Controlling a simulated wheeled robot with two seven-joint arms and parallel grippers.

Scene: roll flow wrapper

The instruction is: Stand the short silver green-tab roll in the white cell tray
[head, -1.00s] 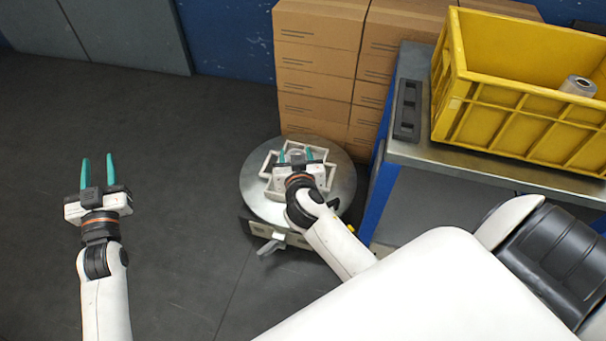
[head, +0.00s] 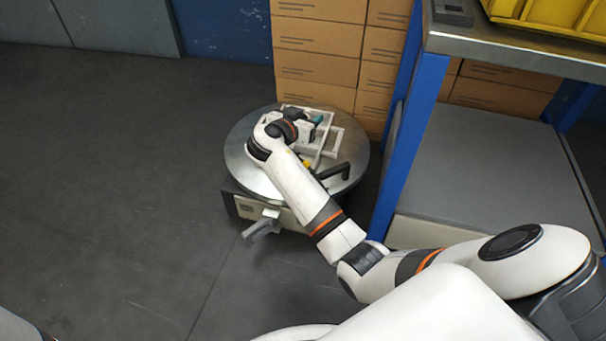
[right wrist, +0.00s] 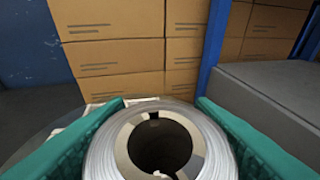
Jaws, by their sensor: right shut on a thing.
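My right gripper (head: 312,122) is over the white cell tray (head: 337,143), its teal fingers pointing to the right. In the right wrist view, the teal fingers (right wrist: 158,135) are shut on a silver roll (right wrist: 215,135), one on each side. The roll's open core faces the camera. I cannot see a green tab on it. The tray lies on a round metal table and is partly hidden by my arm and gripper. I cannot tell whether the roll touches the tray. My left gripper is out of view.
The round metal table (head: 240,150) has a black handle (head: 333,171) near its front right rim. Stacked cartons (head: 318,50) stand close behind it. A blue-legged workbench (head: 408,135) stands to the right, with a yellow crate (head: 560,14) on top. Floor at the left is clear.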

